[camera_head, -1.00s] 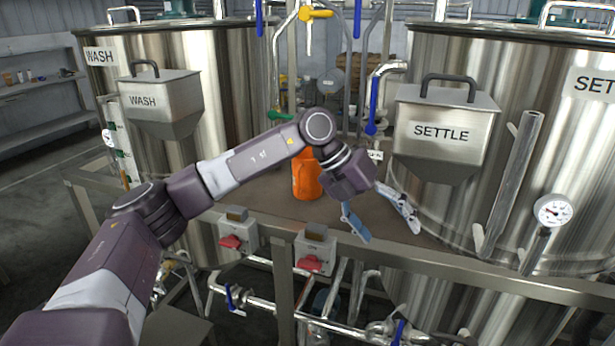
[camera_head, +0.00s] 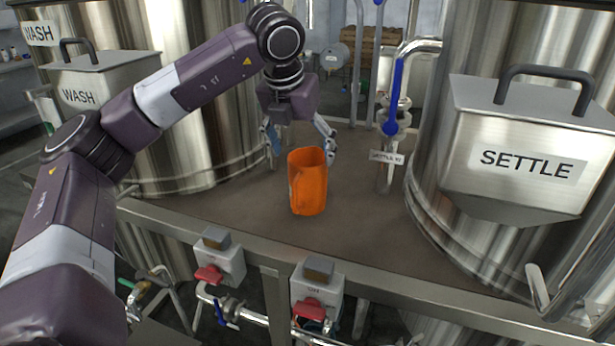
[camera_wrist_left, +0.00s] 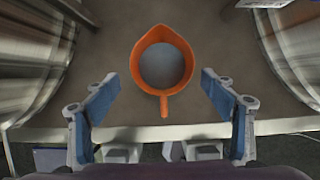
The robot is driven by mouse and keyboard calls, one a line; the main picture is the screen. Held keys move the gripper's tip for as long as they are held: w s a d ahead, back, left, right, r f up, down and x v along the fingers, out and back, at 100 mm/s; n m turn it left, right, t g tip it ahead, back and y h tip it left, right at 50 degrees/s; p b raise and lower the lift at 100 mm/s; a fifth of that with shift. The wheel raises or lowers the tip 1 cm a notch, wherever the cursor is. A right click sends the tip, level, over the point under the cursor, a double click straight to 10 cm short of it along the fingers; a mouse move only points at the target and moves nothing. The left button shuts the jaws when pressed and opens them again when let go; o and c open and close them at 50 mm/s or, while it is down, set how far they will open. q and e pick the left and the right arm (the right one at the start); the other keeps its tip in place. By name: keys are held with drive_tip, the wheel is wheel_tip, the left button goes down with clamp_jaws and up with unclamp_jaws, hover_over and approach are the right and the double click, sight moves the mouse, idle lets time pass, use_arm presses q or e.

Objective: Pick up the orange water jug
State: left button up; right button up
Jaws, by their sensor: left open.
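The orange jug (camera_head: 308,186) stands upright on the brown tabletop between the tanks, its open top facing up. In the left wrist view the jug (camera_wrist_left: 139,72) is seen from above, with its spout at the top and its handle pointing down toward the table's near edge. My left gripper (camera_head: 301,146) is open and empty, pointing down, and shows just above the jug's rim in the head view. In the left wrist view its fingers (camera_wrist_left: 159,90) are spread to either side of the jug's handle side, apart from it. My right gripper is not in view.
The WASH tank (camera_head: 205,60) and hopper (camera_head: 105,92) stand left. The SETTLE hopper (camera_head: 530,150) and its tank (camera_head: 432,190) stand right. A blue-handled valve (camera_head: 393,100) rises behind the table. Two red switches (camera_head: 208,274) hang on the front rail (camera_head: 400,283). Tabletop around the jug is clear.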

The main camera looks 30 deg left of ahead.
sight(307, 172)
use_arm(q)
drive_tip(key=p+x, duration=0.2)
drive_tip(key=x, duration=0.4)
drive_tip(key=shift+s+d+f, duration=0.1)
drive_tip(key=shift+d+f, duration=0.05)
drive_tip(key=shift+f, duration=0.3)
drive_tip(key=shift+c, duration=0.5)
drive_tip(key=c, duration=1.5)
drive_tip(key=shift+r, duration=0.1)
drive_tip(key=shift+c, duration=1.1)
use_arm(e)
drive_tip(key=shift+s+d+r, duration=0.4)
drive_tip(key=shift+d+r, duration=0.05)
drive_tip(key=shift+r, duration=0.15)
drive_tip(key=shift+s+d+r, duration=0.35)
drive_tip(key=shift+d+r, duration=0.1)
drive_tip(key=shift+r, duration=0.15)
